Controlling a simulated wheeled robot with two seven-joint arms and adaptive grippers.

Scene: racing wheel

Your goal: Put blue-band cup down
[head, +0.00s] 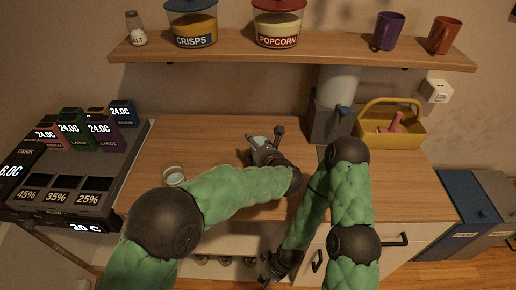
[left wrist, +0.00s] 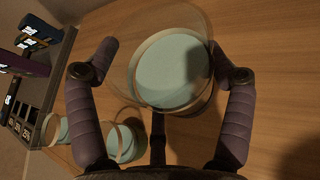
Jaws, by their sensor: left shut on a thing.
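My left gripper (head: 264,136) is over the wooden counter (head: 195,135), shut on a clear cup (left wrist: 172,68) with a pale blue-green inside. The same cup shows partly between its fingers in the head view (head: 259,141). I cannot make out a blue band on it, nor tell whether its base touches the counter. A similar cup (head: 173,175) stands on the counter to the left. Two such cups show at the lower left of the left wrist view, one nearer (left wrist: 125,142) and one farther (left wrist: 55,130). My right gripper (head: 270,266) hangs low before the drawers, its fingers unclear.
A dispenser rack with lit displays (head: 70,205) stands left of the counter. A grey machine (head: 330,120) and a yellow caddy (head: 388,133) stand at the back right. A shelf (head: 330,47) with jars and mugs hangs above. The counter's back left is clear.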

